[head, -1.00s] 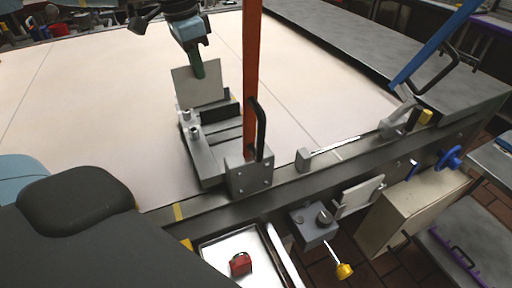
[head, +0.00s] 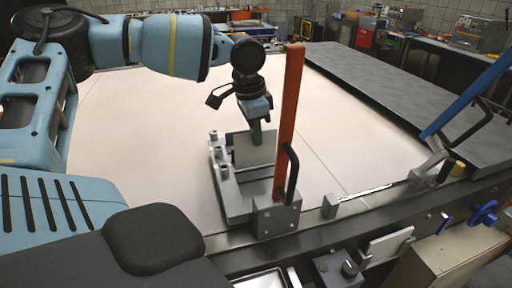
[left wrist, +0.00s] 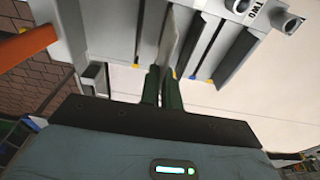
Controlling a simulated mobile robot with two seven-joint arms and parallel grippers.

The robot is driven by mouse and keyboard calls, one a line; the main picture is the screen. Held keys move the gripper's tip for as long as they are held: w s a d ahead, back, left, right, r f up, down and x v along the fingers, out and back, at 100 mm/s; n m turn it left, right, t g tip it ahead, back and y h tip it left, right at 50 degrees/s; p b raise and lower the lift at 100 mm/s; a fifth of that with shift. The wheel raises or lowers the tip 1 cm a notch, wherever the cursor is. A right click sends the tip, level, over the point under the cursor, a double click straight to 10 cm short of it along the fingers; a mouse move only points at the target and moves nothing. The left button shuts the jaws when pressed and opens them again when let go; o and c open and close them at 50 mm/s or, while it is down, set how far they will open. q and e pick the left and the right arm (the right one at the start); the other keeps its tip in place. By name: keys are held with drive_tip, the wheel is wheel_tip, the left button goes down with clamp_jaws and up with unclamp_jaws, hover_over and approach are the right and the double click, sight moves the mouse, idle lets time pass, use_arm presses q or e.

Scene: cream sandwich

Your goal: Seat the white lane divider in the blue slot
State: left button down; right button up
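The white lane divider (head: 252,151), a thin pale plate, stands upright at the grey slotted block (head: 238,205). My left gripper (head: 257,134) is shut on its upper edge with green fingers. In the left wrist view the fingers (left wrist: 163,88) pinch the divider (left wrist: 176,38), which is nearly edge-on. The grey block (left wrist: 222,52) there has several parallel dark slots. A small blue mark (left wrist: 192,77) lies just right of the divider, with a yellow mark on either side. I cannot tell whether the divider's lower edge is inside a slot. My right gripper is not in view.
An orange upright bar (head: 288,120) with a black handle stands close right of the block. A blue lever (head: 466,72) is at the right. A metal rail (head: 345,222) runs along the front. The pale table top (head: 140,150) behind is mostly clear.

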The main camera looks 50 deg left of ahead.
sight(258, 165)
use_arm(q)
drive_tip(key=shift+f, duration=2)
drive_tip(key=shift+f, duration=0.55)
drive_tip(key=shift+f, duration=0.1)
drive_tip(key=c, duration=1.6)
unclamp_jaws()
